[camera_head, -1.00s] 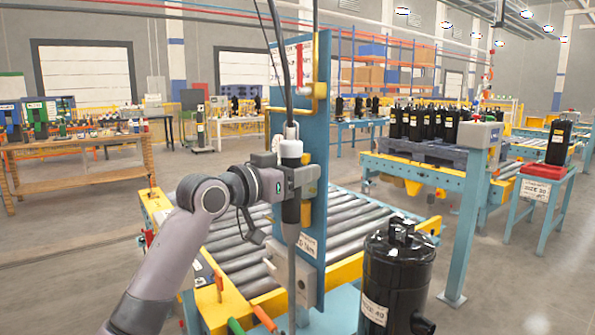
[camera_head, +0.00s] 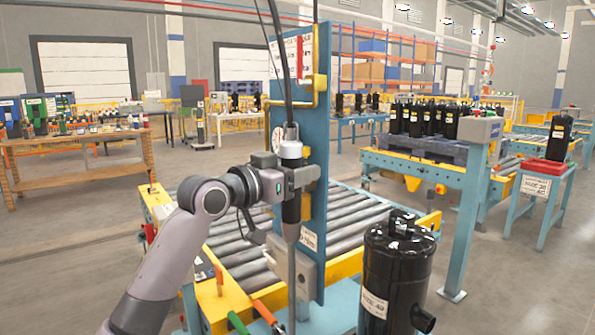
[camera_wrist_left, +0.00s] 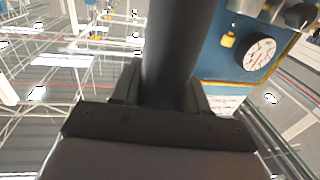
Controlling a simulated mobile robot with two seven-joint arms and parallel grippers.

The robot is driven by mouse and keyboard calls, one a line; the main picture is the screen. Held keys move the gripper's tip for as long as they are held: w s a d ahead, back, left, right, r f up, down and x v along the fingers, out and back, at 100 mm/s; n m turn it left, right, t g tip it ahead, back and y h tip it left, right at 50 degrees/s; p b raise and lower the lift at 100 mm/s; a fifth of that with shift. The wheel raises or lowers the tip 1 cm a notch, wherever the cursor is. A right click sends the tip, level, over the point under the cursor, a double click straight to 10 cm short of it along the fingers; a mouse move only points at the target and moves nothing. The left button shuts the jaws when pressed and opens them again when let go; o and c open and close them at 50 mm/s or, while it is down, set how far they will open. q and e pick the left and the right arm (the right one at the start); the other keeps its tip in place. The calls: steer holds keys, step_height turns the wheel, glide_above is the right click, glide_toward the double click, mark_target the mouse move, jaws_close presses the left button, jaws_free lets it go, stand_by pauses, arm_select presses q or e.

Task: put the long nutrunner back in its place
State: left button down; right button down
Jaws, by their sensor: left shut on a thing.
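The long nutrunner (camera_head: 291,210) hangs upright in front of the blue tool panel (camera_head: 316,130). It has a white collar, a black body and a long grey shaft pointing down, with cables above it. My left gripper (camera_head: 303,178) is shut around its body just below the white collar. In the left wrist view the nutrunner's dark body (camera_wrist_left: 175,55) passes between the fingers. The panel's holder is mostly hidden behind the gripper and tool, so I cannot tell whether the tool touches it. My right gripper is not in view.
A black compressor (camera_head: 396,270) stands at the front right, close to the shaft. A roller conveyor (camera_head: 245,255) runs behind the panel. A round gauge shows on the panel in the wrist view (camera_wrist_left: 259,53). Orange and green handles (camera_head: 268,313) lie low in front.

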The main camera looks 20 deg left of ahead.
arm_select(q)
steer(key=shift+f, duration=0.15)
stand_by(0.3)
steer(key=shift+c, duration=2.4)
jaws_free()
steer(key=shift+s, duration=0.15)
steer(key=shift+f, duration=0.45)
steer(key=b+v, duration=0.1)
steer(key=v, duration=0.6)
steer(key=shift+r, duration=0.25)
